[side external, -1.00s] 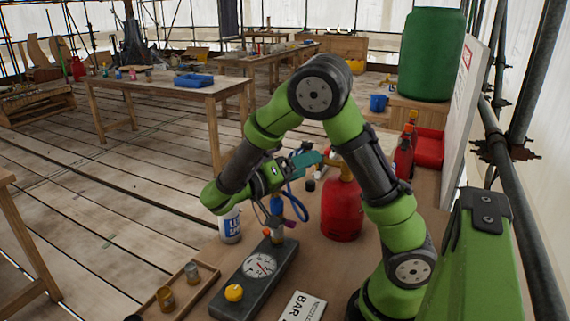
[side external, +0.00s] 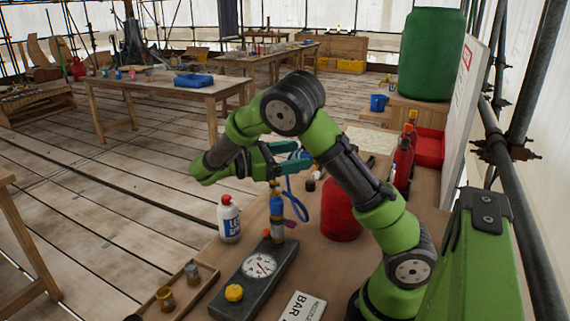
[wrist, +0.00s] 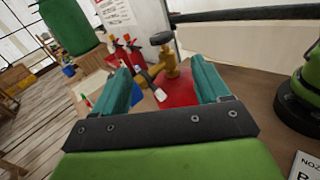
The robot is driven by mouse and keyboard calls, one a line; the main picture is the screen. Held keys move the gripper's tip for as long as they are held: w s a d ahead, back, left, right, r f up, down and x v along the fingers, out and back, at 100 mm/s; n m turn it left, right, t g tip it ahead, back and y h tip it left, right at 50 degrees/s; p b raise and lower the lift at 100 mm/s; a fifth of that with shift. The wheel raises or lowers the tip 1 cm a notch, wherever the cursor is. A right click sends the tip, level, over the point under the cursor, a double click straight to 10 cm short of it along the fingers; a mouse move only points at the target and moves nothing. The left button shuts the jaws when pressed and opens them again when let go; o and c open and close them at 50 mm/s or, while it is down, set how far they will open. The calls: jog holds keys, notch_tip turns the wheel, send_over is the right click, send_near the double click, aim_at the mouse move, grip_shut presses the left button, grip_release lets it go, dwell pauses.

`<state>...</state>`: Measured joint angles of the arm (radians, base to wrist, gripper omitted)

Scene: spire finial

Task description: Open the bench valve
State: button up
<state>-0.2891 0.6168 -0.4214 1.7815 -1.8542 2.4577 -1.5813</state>
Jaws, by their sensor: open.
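A dark bench block (side external: 255,281) carries a round dial gauge (side external: 260,265) and a yellow knob (side external: 234,293). A blue and brass upright piece (side external: 277,208) with a purple lever (side external: 290,223) stands at its far end. A red gas bottle (side external: 340,212) stands behind to the right, its top hidden by my arm. In the wrist view the red bottle (wrist: 178,92) shows a brass valve (wrist: 170,66) with a dark round handle (wrist: 161,38). My gripper (side external: 298,155) is open and empty, above the bench; in the wrist view its teal fingers (wrist: 167,78) frame the red bottle, apart from it.
A white bottle (side external: 229,220) stands left of the upright piece. A small wooden tray (side external: 185,290) holds little pots. A blue hose (side external: 293,185) loops near my gripper. Red extinguishers (side external: 404,160) and a white panel (side external: 462,110) border the right. A white sign (side external: 303,307) lies in front.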

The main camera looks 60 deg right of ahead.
jog(key=shift+n, duration=0.7)
jog(key=x, duration=1.7)
jog(key=shift+f, duration=0.1)
jog(key=c, duration=0.9)
